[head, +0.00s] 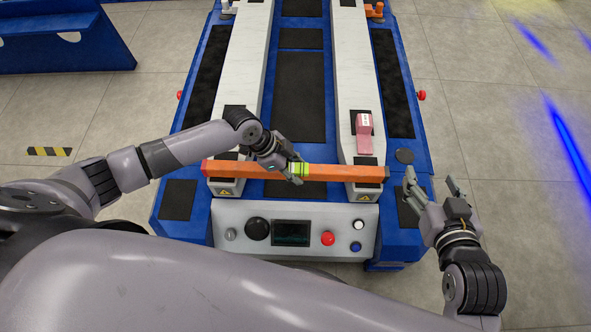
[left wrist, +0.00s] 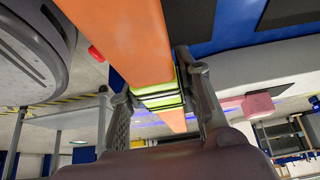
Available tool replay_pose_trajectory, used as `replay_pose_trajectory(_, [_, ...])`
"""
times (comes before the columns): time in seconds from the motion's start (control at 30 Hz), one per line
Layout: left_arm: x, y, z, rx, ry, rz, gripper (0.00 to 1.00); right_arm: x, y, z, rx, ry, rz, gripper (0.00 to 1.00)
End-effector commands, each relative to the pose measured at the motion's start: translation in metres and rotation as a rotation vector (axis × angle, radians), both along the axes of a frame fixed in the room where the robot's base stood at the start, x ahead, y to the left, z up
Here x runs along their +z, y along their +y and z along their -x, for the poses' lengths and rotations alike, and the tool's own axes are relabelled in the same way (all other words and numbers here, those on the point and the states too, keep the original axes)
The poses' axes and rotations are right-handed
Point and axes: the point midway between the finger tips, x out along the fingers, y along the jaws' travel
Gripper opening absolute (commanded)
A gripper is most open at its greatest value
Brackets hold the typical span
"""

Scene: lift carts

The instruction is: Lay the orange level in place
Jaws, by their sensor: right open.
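My right gripper (head: 431,184) is open and empty, to the right of the level's right end.
The blue lift cart (head: 418,130) has a front panel (head: 340,212) with a screen, a red button and several knobs. A pink block (head: 364,137) sits on the right rail behind the level. A blue structure (head: 95,55) stands at the far left. The floor at the right is clear.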

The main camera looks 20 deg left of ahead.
Motion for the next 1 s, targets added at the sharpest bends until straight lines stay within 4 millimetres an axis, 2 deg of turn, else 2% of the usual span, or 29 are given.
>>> replay_pose_trajectory(0.07, [0.0, 0.0001, 0.0, 0.0, 0.0, 0.0, 0.23, -0.0002, 0.0001, 0.0001, 0.0, 0.0, 0.0, 0.61])
replay_pose_trajectory(0.4, [0.0, 0.0002, 0.0002, 0.0, 0.0, 0.0, 0.01, -0.0004, 0.0002, 0.0001, 0.0, 0.001, 0.0, 0.61])
replay_pose_trajectory(1.0, [0.0068, -0.0001, -0.0006, 0.0, -0.001, 0.002, 0.0, -0.0043, -0.0017, 0.0036, -0.002, 0.035, 0.008, 0.61])
